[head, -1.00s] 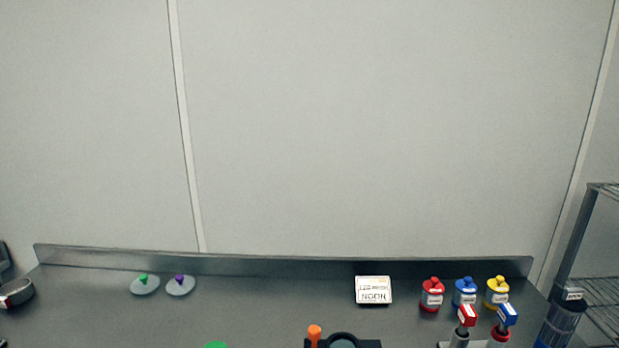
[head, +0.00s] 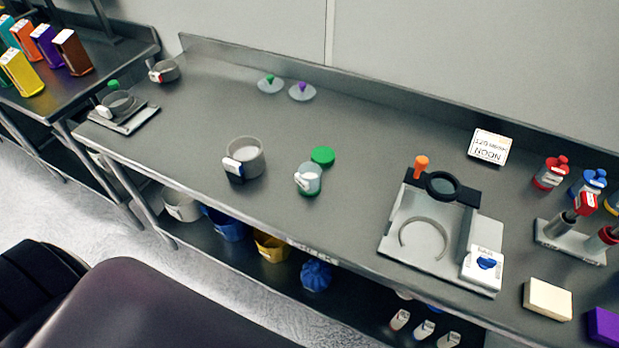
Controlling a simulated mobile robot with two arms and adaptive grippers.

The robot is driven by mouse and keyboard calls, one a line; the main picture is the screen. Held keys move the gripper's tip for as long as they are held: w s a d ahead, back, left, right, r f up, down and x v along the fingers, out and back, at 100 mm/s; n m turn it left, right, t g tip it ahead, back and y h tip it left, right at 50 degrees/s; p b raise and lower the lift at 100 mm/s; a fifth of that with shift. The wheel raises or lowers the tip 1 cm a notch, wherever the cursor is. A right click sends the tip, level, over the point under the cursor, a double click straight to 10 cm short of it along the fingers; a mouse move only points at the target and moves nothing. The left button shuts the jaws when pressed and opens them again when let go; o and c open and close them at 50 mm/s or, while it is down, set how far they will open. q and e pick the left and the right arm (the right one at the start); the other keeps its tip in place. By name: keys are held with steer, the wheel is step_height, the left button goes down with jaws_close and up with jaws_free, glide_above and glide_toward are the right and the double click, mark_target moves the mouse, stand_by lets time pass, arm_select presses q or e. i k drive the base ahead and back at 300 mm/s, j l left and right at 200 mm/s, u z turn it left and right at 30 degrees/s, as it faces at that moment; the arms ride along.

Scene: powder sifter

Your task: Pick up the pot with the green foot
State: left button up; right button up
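The pot with the green foot (head: 311,181) stands upright on the steel counter in the head view, near the middle. It is a small greyish jar with a white label on its left side and green at its base. A round green disc (head: 323,156), which looks like a lid, lies just behind it to the right. Neither of my grippers shows in the head view.
A larger grey pot (head: 245,156) stands to the left of the jar. A steel sifter stand (head: 400,250) with an orange knob is to the right. Two knobbed lids (head: 271,85) lie at the back. The counter (head: 220,110) is clear behind the pots.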

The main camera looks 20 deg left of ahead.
mark_target(308, 177)
steer(key=l+u, duration=0.55)
steer(key=u, duration=0.15)
steer(key=k+l+u, duration=0.15)
steer(key=u, duration=0.2)
